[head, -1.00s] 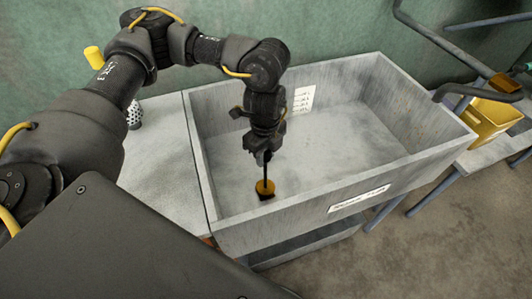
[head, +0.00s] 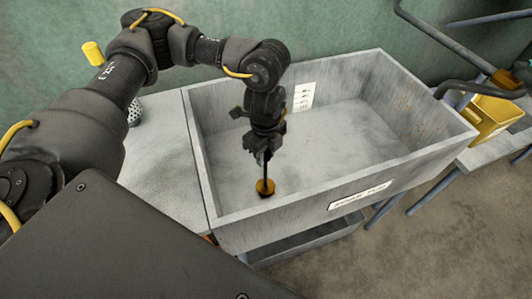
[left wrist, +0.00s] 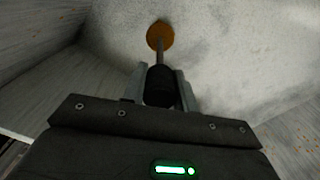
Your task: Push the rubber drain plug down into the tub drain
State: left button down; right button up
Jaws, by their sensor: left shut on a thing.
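The drain plug is an amber-orange disc (head: 265,187) at the lower end of a thin dark rod, near the floor at the front left of the grey tub (head: 388,162). In the left wrist view the disc (left wrist: 160,35) is at the top, with the rod running back to a black grip. My left gripper (head: 262,157) is shut on that black grip (left wrist: 160,86) and points down inside the tub. A dark patch (head: 267,196) shows just under the disc; it may be the drain, mostly hidden. I cannot tell if the disc is seated.
A grey worktop (head: 160,165) adjoins the tub on the left, with a perforated metal item (head: 134,112) at its back. A yellow bin (head: 490,118) stands to the right. The tub's walls surround my gripper; the rest of its floor is clear.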

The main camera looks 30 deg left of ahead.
pick_arm(q)
jog(key=shift+f, duration=0.15)
pick_arm(e)
jog(key=shift+f, duration=0.1)
pick_arm(q)
jog(key=shift+f+b, duration=0.45)
jog(key=shift+f, duration=0.3)
jog(key=c, duration=1)
grip_release()
pick_arm(e)
jog(key=shift+f, duration=0.4)
jog(key=shift+d, duration=0.1)
pick_arm(q)
notch_tip(320, 180, up, 9)
jog(key=shift+r+p, duration=0.2)
jog(key=shift+p, duration=0.1)
jog(key=shift+r, duration=0.75)
pick_arm(e)
jog(key=shift+d+r, duration=0.2)
jog(key=shift+r, duration=0.15)
jog(key=shift+w, duration=0.1)
